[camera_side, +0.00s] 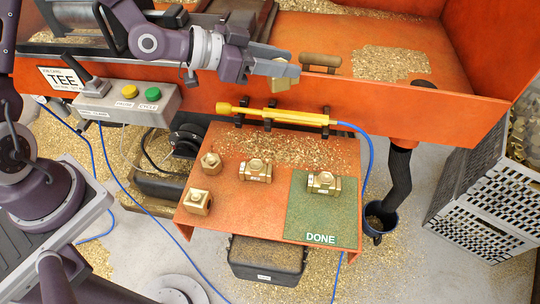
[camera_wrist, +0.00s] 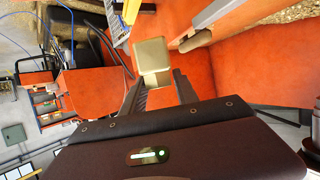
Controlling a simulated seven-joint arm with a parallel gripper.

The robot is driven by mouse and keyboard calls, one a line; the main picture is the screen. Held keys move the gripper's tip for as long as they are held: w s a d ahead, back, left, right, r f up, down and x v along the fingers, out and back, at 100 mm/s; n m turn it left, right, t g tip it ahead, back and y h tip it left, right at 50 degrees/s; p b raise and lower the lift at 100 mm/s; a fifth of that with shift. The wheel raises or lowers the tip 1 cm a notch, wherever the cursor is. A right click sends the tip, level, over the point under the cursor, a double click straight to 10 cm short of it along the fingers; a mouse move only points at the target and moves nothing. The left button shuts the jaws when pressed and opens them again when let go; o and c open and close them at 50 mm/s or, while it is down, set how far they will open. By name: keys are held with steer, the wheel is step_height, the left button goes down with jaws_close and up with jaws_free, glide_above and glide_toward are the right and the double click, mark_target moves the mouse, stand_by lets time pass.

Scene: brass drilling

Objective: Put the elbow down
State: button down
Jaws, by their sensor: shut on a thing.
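My gripper (camera_side: 284,68) is shut on a brass piece, the elbow (camera_side: 281,82), and holds it in the air in front of the orange machine wall, above the yellow tool. In the wrist view the elbow (camera_wrist: 152,60) shows as a blocky brass face between the fingertips (camera_wrist: 160,84); its shape is partly hidden by the fingers. The orange shelf (camera_side: 225,213) lies below. Its right part is a green mat (camera_side: 303,218) marked DONE, with one brass fitting (camera_side: 324,183) on it.
Several brass fittings stand on the shelf's left and middle, including one fitting (camera_side: 255,170) left of the mat. A yellow tool (camera_side: 275,115) with a blue cable hangs along the wall. A button box (camera_side: 128,102) is at left, a grey crate (camera_side: 480,205) at right. The mat's front is clear.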

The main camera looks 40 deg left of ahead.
steer(key=s+d+f+m+g+h, duration=0.4)
steer(key=s+d+f+m+g, duration=0.15)
steer(key=s+f, duration=0.55)
steer(key=shift+t, duration=0.35)
steer(key=f, duration=0.3)
steer(key=s+f, duration=0.1)
steer(key=f, duration=0.5)
steer(key=shift+s+d+f, duration=0.15)
steer(key=shift+d+f, duration=0.15)
steer(key=shift+d, duration=0.1)
steer(key=shift+f, duration=0.1)
steer(key=c, duration=0.9)
jaws_free()
